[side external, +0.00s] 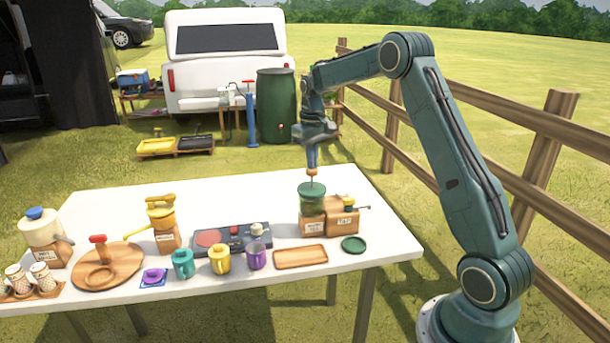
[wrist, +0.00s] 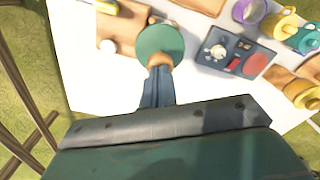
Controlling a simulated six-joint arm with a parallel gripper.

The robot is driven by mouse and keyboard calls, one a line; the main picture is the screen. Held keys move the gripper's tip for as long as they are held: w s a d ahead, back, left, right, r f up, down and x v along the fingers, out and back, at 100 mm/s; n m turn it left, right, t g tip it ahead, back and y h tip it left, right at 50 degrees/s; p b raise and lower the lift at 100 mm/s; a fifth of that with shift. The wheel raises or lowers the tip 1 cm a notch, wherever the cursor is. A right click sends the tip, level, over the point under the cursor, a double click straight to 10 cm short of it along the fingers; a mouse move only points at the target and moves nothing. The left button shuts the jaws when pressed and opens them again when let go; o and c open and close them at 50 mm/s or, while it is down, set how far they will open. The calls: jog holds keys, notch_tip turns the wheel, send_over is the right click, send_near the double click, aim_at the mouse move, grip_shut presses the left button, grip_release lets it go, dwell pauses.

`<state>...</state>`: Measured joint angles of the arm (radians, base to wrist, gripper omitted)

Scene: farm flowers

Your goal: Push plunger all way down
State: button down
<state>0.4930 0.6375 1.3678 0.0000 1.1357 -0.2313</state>
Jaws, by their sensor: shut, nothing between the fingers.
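A green-topped press (side external: 312,200) on a wooden block stands at the right of the white table. Its plunger has a thin rod (side external: 312,182) rising from the green lid to a small wooden knob (side external: 312,172), so the plunger is up. My gripper (side external: 312,165) points down directly above the knob, its blue fingers shut. In the wrist view, my gripper (wrist: 158,75) has its fingertips at the knob (wrist: 160,60), over the round green lid (wrist: 160,42). The fingers appear to meet the knob's top; firm contact cannot be told. The rod is hidden in the wrist view.
A wooden box (side external: 343,217) adjoins the press on the right. A small green disc (side external: 353,244) and wooden tray (side external: 300,256) lie in front. A dark control panel (side external: 231,239) is to the left, with several mugs nearby. A wooden fence (side external: 390,110) runs behind my arm.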

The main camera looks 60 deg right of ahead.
jog(key=shift+f, duration=1.9)
jog(key=shift+r, duration=0.2)
jog(key=shift+r, duration=2.65)
notch_tip(320, 180, up, 6)
jog(key=shift+a, duration=0.1)
dwell(0.4)
